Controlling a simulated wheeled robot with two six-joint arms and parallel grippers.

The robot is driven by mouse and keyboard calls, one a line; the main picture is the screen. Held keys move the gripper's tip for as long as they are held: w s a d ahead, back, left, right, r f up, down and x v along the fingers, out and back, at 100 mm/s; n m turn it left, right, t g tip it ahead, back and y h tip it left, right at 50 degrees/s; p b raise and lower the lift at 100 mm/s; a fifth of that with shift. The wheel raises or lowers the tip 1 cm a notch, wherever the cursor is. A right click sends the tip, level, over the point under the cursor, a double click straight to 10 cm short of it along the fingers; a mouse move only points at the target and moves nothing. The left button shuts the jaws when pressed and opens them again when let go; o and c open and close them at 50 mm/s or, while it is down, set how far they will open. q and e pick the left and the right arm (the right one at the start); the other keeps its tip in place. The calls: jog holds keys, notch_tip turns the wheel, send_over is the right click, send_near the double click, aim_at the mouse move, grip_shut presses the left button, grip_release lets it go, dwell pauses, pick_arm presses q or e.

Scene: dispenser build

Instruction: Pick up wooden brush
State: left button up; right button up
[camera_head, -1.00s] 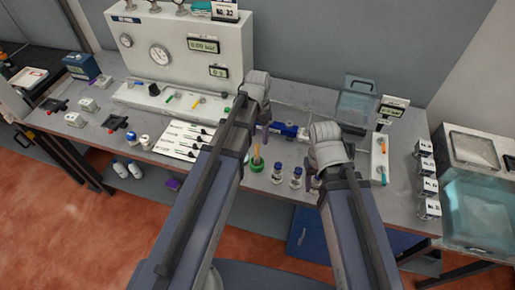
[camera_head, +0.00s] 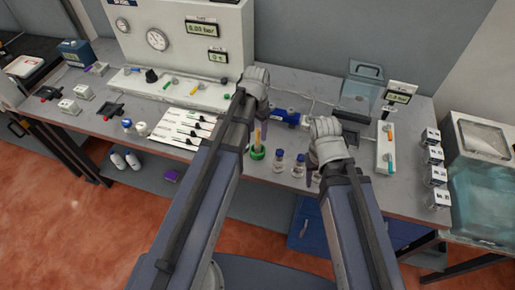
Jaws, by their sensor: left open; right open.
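A thin wooden-coloured handle, which looks like the wooden brush (camera_head: 258,134), stands upright in a green holder (camera_head: 257,153) near the front of the bench. My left gripper (camera_head: 262,118) is over the bench just above and behind it, apart from it as far as I can see. Its fingers are mostly hidden by my forearm, but it is open and empty. My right gripper (camera_head: 326,152) is open to the right, beside the small bottles, with its fingers mostly hidden.
Small capped bottles (camera_head: 278,160) stand right of the green holder. A blue device (camera_head: 287,116) lies behind them. A white card with dark tools (camera_head: 185,127) lies to the left. A gauge panel (camera_head: 190,45) fills the back. White labelled boxes (camera_head: 437,174) line the right edge.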

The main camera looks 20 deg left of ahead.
aim_at(257, 142)
pick_arm(q)
notch_tip(257, 142, down, 2)
jog(key=shift+f+b, duration=0.25)
jog(key=shift+b, duration=0.5)
pick_arm(e)
notch_tip(257, 142, down, 2)
jog(key=shift+f, duration=0.2)
pick_arm(q)
jog(key=shift+r, duration=0.1)
grip_shut()
